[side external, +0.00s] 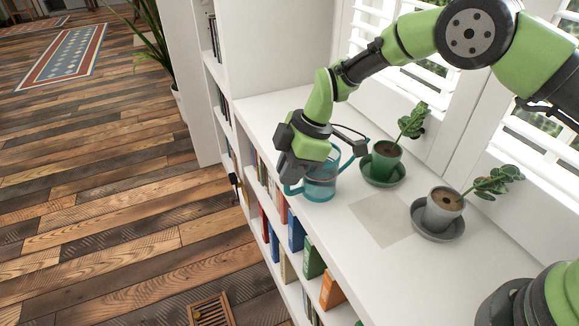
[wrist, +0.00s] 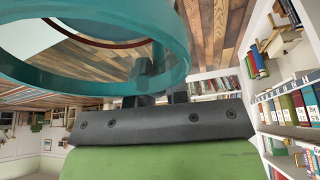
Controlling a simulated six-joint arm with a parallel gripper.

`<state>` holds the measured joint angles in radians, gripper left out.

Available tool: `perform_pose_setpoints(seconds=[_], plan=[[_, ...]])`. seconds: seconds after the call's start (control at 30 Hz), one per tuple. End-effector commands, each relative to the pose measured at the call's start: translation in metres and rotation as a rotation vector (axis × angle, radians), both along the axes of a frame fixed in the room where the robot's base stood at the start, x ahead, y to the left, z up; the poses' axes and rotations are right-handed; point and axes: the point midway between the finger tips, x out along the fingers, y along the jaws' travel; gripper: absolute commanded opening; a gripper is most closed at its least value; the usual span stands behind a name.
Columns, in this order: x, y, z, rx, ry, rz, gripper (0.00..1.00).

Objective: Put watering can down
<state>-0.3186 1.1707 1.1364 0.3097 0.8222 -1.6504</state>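The teal, see-through watering can (side external: 321,186) is upright at the front edge of the white shelf top, its spout pointing right towards the green pot. I cannot tell whether its base touches the surface. My gripper (side external: 294,172) is at the can's left side and appears shut on its handle; the fingers partly hide the grip. In the wrist view the can's round teal rim (wrist: 100,78) fills the upper left, with dark fingers (wrist: 160,82) against its near side.
On the white shelf top (side external: 345,245) a green pot (side external: 386,158) with a plant stands on a saucer, close to the spout. A grey pot (side external: 443,208) with a plant stands further right. A pale square patch (side external: 381,219) between them is clear. Books (side external: 296,231) fill the shelves below.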

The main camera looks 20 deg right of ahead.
Motion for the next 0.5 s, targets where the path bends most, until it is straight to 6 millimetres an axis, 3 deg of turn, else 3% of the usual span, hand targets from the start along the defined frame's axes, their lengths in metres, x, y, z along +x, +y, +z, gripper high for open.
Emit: perform_pose_setpoints(seconds=[0.03,0.1,0.37,0.5], plan=[[0.000,0.000,0.000,0.000,0.000,0.000,0.27],[0.000,0.000,0.000,0.000,0.000,0.000,0.39],[0.000,0.000,0.001,0.000,0.000,0.000,0.39],[0.000,-0.003,0.013,0.001,-0.002,-0.002,0.39]])
